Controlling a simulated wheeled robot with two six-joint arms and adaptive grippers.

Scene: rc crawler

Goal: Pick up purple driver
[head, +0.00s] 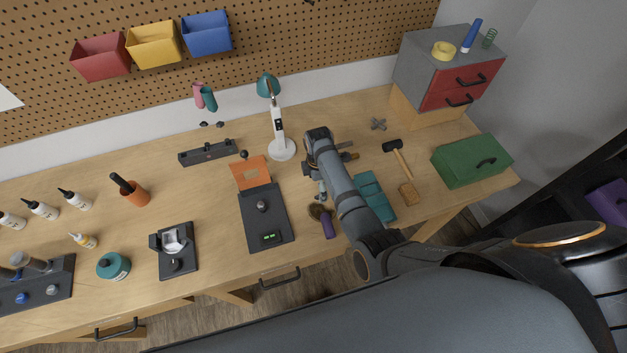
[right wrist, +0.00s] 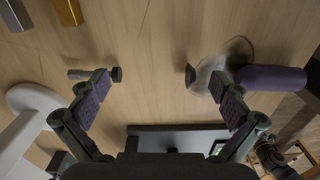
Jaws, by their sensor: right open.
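The purple driver (head: 328,226) shows as a purple handle on the bench, right of the dark tray; a brownish rounded part adjoins its upper end. In the right wrist view the purple handle (right wrist: 272,78) lies at the right, beside and outside the right finger. A pale rounded part shows at its left end, partly behind that finger. My left gripper is not in view.
A dark tray (head: 258,222) with a green display lies left of the handle. The white lamp base (head: 283,149) stands behind. A teal case (head: 372,194), hammer (head: 399,155) and green toolbox (head: 472,160) are to the right.

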